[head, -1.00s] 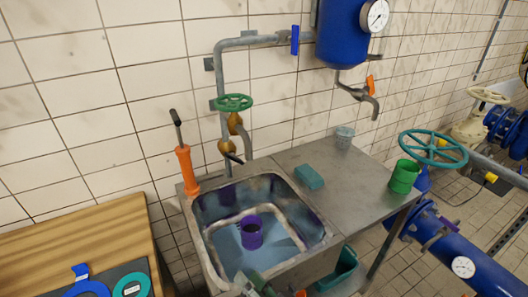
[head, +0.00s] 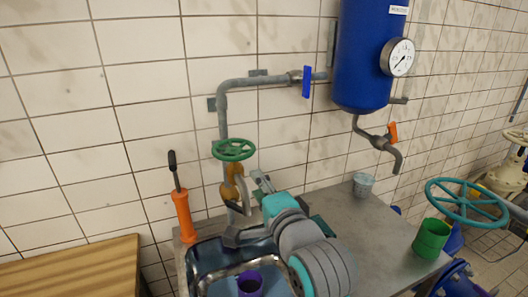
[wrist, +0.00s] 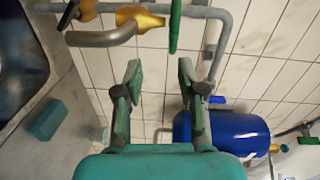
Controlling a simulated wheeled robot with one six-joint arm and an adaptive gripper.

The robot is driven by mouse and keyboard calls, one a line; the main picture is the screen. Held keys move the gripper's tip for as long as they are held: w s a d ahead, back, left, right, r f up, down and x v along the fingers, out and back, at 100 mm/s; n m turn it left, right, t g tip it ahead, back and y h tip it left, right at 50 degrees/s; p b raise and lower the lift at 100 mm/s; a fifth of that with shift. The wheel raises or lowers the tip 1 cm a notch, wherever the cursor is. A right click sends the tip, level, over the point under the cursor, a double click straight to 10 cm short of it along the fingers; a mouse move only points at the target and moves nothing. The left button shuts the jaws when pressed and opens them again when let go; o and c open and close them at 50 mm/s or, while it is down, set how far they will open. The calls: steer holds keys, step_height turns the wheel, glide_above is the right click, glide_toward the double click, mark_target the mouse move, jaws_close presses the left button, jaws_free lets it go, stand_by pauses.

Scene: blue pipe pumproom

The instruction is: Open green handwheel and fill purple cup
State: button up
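The green handwheel (head: 233,149) is on the brass tap against the tiled wall above the sink. In the wrist view it shows edge-on (wrist: 175,25), just beyond my fingertips and slightly right of the middle between them. My gripper (wrist: 160,75) is open and empty, its two fingers apart. In the head view my gripper (head: 247,210) is beside the tap, below and right of the handwheel, and apart from it. The purple cup (head: 250,284) stands upright in the sink, partly cut off by the picture's lower edge. The tap spout (wrist: 100,38) is left of my fingers in the wrist view.
An orange hand pump (head: 183,215) stands at the sink's left. A grey cup (head: 363,185) and a green mug (head: 432,238) stand on the steel counter (head: 385,225). A teal sponge (wrist: 47,118) lies there too. A blue tank (head: 362,55) hangs above.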

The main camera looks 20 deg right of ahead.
mark_target(249, 157)
steer(key=shift+m, duration=0.4)
steer(key=w, duration=0.3)
steer(key=w+d+r, duration=0.1)
steer(key=w, duration=0.7)
steer(key=shift+w+d+r, duration=0.15)
steer(key=shift+w+r, duration=0.05)
jaws_close()
